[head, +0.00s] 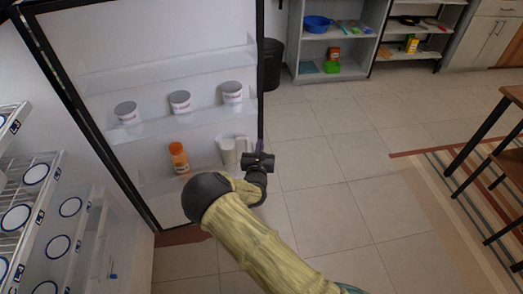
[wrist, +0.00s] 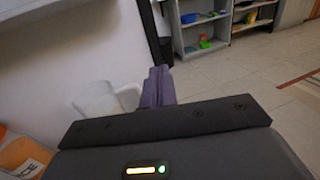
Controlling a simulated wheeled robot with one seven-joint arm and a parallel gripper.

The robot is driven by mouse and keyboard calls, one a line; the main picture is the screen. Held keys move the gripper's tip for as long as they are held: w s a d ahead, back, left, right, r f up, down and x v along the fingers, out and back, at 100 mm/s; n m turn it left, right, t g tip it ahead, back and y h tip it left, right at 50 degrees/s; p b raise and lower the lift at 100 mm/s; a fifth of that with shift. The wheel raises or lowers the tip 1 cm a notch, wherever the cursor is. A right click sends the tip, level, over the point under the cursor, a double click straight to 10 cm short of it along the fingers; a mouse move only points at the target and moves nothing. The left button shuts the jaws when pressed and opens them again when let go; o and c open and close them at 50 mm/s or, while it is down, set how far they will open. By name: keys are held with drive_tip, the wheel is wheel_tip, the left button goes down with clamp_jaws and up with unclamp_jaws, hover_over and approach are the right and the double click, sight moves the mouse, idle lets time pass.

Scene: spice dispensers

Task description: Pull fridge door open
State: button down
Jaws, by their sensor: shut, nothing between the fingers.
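The fridge door (head: 150,55) stands open at the left in the head view, its white inner side with shelves facing me. Its dark free edge (head: 261,85) runs down to my gripper (head: 259,148). The white inner side also fills the left of the wrist view (wrist: 60,50). In the wrist view my gripper's purple fingers (wrist: 158,86) are together with nothing between them. They sit by the lower part of the door's free edge; I cannot tell if they touch it. The door's handle is not visible.
Door shelves hold white tubs (head: 181,102), an orange bottle (head: 179,158) and a pale jug (head: 228,152). Fridge racks (head: 42,157) with round-labelled containers are at left. A dark bin (head: 271,65) and grey shelves (head: 335,75) stand behind. Tiled floor (head: 340,150) right of the door is clear.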

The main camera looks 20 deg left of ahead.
drive_tip(key=s+d+r+m+g+h, duration=0.1)
drive_tip(key=d+r+m+g+h, duration=0.2)
drive_tip(key=d+m+h, duration=0.7)
drive_tip(key=s+d+r+m+g+h, duration=0.1)
drive_tip(key=d+r+m+g+h, duration=0.2)
drive_tip(key=d, duration=1.3)
drive_tip(key=s+d+r+m+g, duration=0.1)
drive_tip(key=s+d+m+g, duration=0.7)
drive_tip(key=s+d+m, duration=0.25)
drive_tip(key=s+r+m+g+y, duration=0.1)
drive_tip(key=s+r+m+y, duration=0.35)
drive_tip(key=s+m, duration=0.25)
drive_tip(key=s+r+m+y, duration=0.4)
drive_tip(key=s+m+y, duration=0.1)
drive_tip(key=s+m, duration=0.25)
drive_tip(key=w+p+v, duration=0.3)
drive_tip(key=p+v, duration=1)
drive_tip(key=shift+w+r+p, duration=0.3)
drive_tip(key=shift+r+p, duration=0.05)
drive_tip(key=shift+r, duration=0.15)
